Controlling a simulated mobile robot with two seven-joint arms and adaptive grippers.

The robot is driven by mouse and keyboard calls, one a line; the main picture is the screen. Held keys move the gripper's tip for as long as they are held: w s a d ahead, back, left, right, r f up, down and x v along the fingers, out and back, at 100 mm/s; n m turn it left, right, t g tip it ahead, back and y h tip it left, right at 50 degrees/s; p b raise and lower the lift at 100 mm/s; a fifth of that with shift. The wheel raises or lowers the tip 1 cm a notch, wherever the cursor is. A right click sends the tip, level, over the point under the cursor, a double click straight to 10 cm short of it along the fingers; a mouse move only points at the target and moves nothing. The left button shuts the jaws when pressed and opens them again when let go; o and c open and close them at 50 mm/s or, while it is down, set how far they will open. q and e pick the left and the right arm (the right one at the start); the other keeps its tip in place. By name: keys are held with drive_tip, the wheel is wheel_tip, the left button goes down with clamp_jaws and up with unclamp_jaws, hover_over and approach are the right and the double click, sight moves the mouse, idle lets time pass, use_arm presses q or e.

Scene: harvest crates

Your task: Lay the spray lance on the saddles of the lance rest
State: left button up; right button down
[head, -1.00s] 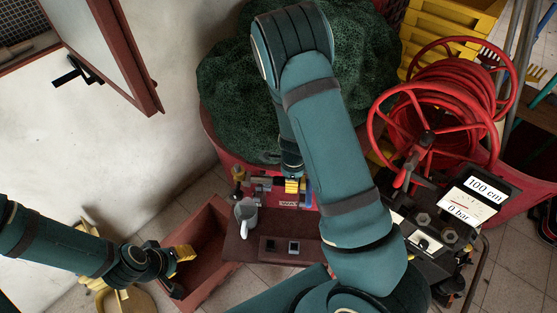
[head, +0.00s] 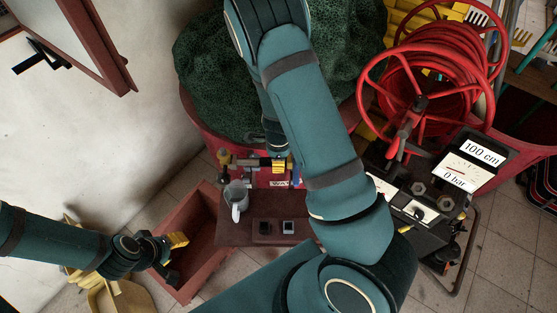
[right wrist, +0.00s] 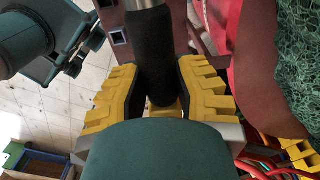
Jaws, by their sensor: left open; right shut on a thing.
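My right gripper (right wrist: 162,95) is shut on a black cylindrical grip (right wrist: 153,55) with a silver end, apparently the spray lance; its yellow fingers press on both sides. In the head view the right gripper (head: 281,164) is mostly hidden by my own arm, and a short stretch of the lance (head: 252,162) seems to show left of it, above the brown bench. I cannot make out the lance rest for sure; two dark square blocks (head: 264,228) sit on the brown bench top. My left gripper (head: 175,258) is open and empty over the red-brown crate.
A grey jug (head: 236,194) stands on the brown bench (head: 235,232). The red-brown crate (head: 205,270) is left of it. A red hose reel (head: 375,85) and a gauge panel (head: 472,160) stand right. A green net heap (head: 215,75) fills a red tub behind.

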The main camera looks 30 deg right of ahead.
drive_tip(key=shift+w+f+b, duration=0.1)
drive_tip(key=shift+f+b, duration=1.15)
drive_tip(key=shift+f, duration=0.25)
drive_tip(key=shift+f+b, duration=1.3)
drive_tip(key=shift+f, duration=0.95)
drive_tip(key=c, duration=0.7)
unclamp_jaws()
drive_tip(key=shift+c, duration=0.2)
wheel_tip(320, 180, up, 12)
drive_tip(key=shift+r, duration=0.1)
